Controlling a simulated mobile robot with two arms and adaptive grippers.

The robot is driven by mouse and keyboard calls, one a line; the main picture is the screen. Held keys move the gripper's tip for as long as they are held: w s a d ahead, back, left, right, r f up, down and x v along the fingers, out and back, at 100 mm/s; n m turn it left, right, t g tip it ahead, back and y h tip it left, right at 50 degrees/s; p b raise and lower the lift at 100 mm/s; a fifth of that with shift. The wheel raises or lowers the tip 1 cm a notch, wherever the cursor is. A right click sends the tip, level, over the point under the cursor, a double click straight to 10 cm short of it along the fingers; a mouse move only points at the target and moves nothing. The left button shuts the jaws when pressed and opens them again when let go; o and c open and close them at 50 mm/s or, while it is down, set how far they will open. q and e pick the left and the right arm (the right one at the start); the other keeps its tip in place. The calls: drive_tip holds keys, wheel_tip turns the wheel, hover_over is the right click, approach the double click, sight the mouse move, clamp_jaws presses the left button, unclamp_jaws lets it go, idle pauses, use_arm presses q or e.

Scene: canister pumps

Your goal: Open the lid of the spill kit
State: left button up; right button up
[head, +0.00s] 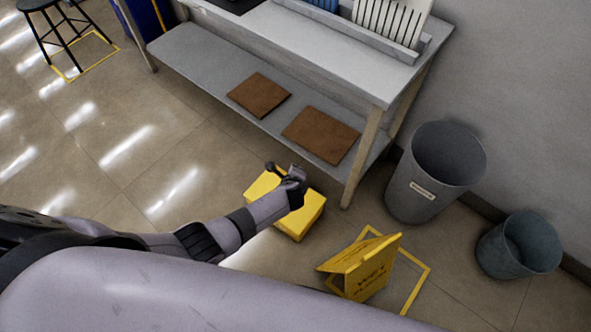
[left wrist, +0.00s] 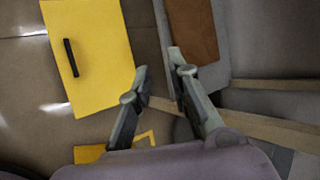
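The spill kit (head: 303,219) is a yellow box on the floor in front of the workbench, partly hidden behind my left arm in the head view. In the left wrist view its flat yellow lid (left wrist: 100,75) with a black bar handle (left wrist: 70,57) lies to the left of my fingers. The lid looks shut. My left gripper (head: 283,171) is over the box in the head view. In the left wrist view its fingers (left wrist: 158,63) are apart with nothing between them. My right gripper is not in view.
A grey workbench (head: 190,70) with brown boards (head: 320,136) on its low shelf stands behind the box. A yellow wet-floor sign (head: 368,268), a tall grey bin (head: 420,195) and a smaller bin (head: 500,255) are to the right.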

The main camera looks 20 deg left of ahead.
use_arm(q)
drive_tip(key=r+p, duration=0.1)
drive_tip(key=s+r, duration=0.1)
drive_tip(key=p, duration=0.1)
drive_tip(key=shift+s+d+r+p, duration=0.25)
drive_tip(key=shift+d+r+p, duration=0.1)
drive_tip(key=shift+r, duration=0.05)
drive_tip(key=shift+s+r, duration=0.1)
drive_tip(key=v, duration=0.7)
drive_tip(key=shift+s+r, duration=0.25)
drive_tip(key=shift+s, duration=0.05)
drive_tip(key=shift+d, duration=0.1)
idle(0.6)
